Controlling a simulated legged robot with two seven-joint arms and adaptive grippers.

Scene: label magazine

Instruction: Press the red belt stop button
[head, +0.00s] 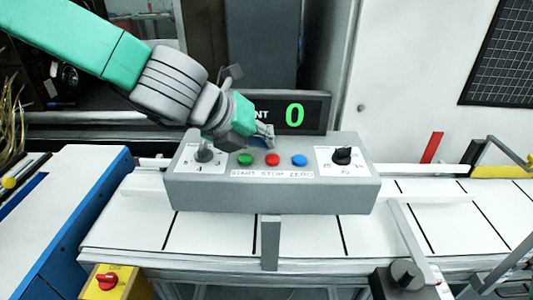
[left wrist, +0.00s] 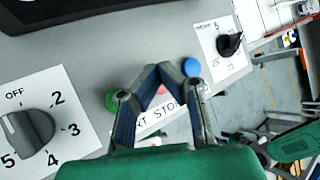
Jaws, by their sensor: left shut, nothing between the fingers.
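The red stop button (head: 272,160) sits on the sloped top of a grey control box (head: 270,193), between a green button (head: 245,160) and a blue button (head: 299,160). My left gripper (head: 266,135) is shut and empty, with its fingertips just behind and above the red button in the head view. In the left wrist view the closed fingertips (left wrist: 165,70) lie over the button row, and part of the red button (left wrist: 161,90) shows between the fingers. I cannot tell whether the tips touch the box.
Dial knobs stand on the box at left (head: 204,154) and right (head: 342,156). A display (head: 296,115) showing a green 0 stands behind it. The box sits over a white slatted belt (head: 130,225). A yellow box with a red switch (head: 107,282) is at front left.

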